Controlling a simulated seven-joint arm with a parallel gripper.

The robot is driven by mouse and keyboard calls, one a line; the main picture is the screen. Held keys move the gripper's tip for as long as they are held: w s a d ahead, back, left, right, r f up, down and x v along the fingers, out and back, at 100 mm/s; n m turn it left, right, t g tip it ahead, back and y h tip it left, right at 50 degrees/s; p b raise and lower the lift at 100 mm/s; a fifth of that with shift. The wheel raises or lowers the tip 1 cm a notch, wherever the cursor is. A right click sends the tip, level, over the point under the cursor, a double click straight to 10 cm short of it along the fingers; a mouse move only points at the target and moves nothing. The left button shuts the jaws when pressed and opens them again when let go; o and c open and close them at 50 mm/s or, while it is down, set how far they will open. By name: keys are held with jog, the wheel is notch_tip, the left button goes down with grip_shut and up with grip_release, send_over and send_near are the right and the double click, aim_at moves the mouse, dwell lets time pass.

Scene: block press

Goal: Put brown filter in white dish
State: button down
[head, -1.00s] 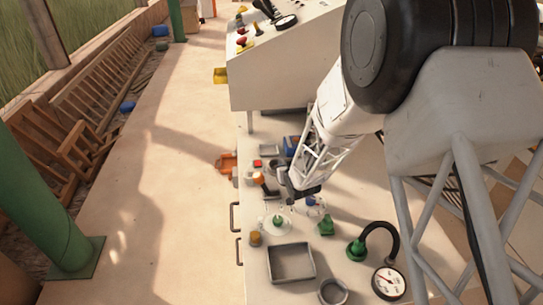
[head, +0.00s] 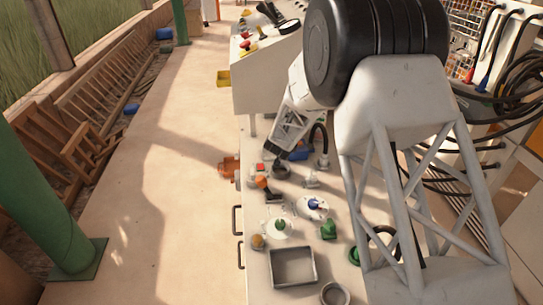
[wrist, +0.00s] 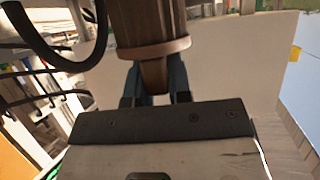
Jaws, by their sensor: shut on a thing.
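My gripper (wrist: 156,96) is shut on the brown filter (wrist: 150,38), a ribbed brown piece with a wider rim and a narrow lower end, seen in the wrist view between the two dark fingers. In the head view my gripper (head: 274,149) is over the back part of the white bench, and the filter cannot be made out there. Two round white dish-like pieces lie on the bench: one with a green knob (head: 272,232) and one with a blue knob (head: 320,212). I cannot tell which is the white dish.
A square grey tray (head: 292,284) and a round grey bowl (head: 334,294) are at the bench front. A green block (head: 328,230), an orange-topped piece (head: 263,183) and a red button (head: 260,168) stand nearby. A control console (head: 265,85) rises behind.

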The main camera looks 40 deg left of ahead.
jog(key=w+a+m+h, duration=0.2)
jog(key=a+m+h, duration=0.1)
jog(key=a, duration=0.2)
jog(key=w+a+f+m+t+h, duration=0.1)
jog(key=w+a+m+h, duration=0.1)
jog(key=a, duration=0.4)
jog(key=shift+w+m+t+h, duration=0.3)
jog(key=shift+w+m+h, duration=0.1)
jog(key=shift+h, duration=0.2)
jog(key=shift+f, duration=0.15)
jog(key=shift+f, duration=3)
jog(key=shift+f, duration=0.1)
jog(key=shift+f, duration=1.75)
jog(key=shift+f, duration=0.2)
